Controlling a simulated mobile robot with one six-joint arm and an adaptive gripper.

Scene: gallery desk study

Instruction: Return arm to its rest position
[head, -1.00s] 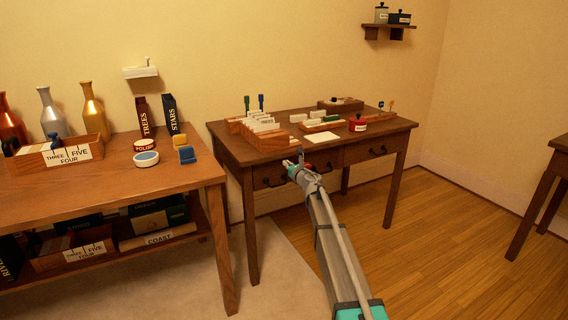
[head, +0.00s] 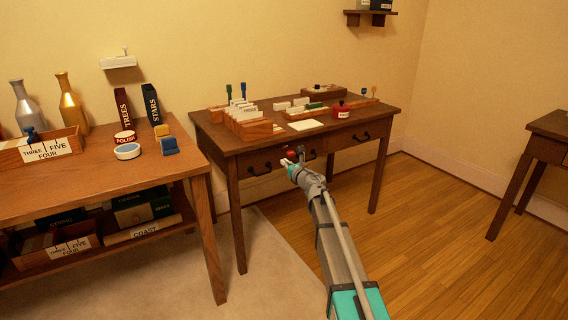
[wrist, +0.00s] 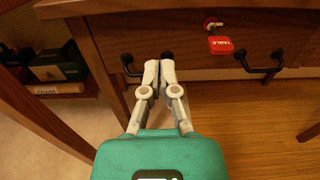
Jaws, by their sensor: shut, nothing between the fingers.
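My arm reaches up from the lower right of the head view. My gripper (head: 293,160) is in front of the drawers of the dark desk (head: 225,136). In the wrist view my gripper (wrist: 159,66) has its two pale fingers closed together, with nothing between them. Its tips appear near a dark drawer handle (wrist: 132,66); I cannot tell whether they touch it.
A card box (head: 250,125), a white sheet (head: 305,125) and a red tin (head: 340,112) stand on the desk. A wooden side table (head: 95,172) with bottles and books is at left. Open wooden floor (head: 440,215) lies at right. Another table (head: 540,150) stands far right.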

